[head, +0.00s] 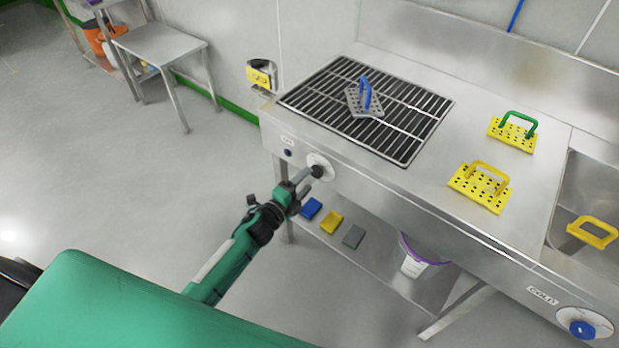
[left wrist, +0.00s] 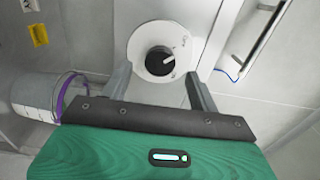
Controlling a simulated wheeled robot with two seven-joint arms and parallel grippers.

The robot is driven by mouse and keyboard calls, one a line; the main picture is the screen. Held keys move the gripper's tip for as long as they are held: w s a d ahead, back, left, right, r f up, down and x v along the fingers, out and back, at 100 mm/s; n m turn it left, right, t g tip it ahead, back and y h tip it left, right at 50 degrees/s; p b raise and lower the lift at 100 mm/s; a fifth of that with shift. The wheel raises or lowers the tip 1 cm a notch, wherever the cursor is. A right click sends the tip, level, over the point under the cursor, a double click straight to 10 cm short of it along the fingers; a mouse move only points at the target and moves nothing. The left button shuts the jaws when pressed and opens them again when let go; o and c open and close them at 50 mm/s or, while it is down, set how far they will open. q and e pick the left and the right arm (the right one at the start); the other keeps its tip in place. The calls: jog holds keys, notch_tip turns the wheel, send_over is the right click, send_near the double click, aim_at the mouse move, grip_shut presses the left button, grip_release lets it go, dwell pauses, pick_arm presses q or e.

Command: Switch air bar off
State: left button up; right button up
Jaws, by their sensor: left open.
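The air bar's control is a dark knob (head: 317,171) on a round white dial plate on the steel front panel, below a small label plate. In the left wrist view the knob (left wrist: 158,60) shows face on, with a white pointer line towards the upper right; the dial lettering is too small to read. My left gripper (head: 304,182) is open just in front of the dial. In the left wrist view its two fingers stand either side of the knob's lower part, apart from it. My right gripper is not in view.
A slatted grate (head: 415,125) holds a grey plate with a blue handle. Yellow perforated plates (head: 478,190) lie on the counter. A blue knob (head: 582,329) marked COLD is at far right. A lower shelf (head: 375,255) holds coloured blocks and a purple-rimmed bucket (head: 415,265).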

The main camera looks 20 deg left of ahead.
pick_arm(q)
jog(key=b+v, duration=0.1)
jog(key=v, duration=0.9)
jog(key=shift+s, duration=0.2)
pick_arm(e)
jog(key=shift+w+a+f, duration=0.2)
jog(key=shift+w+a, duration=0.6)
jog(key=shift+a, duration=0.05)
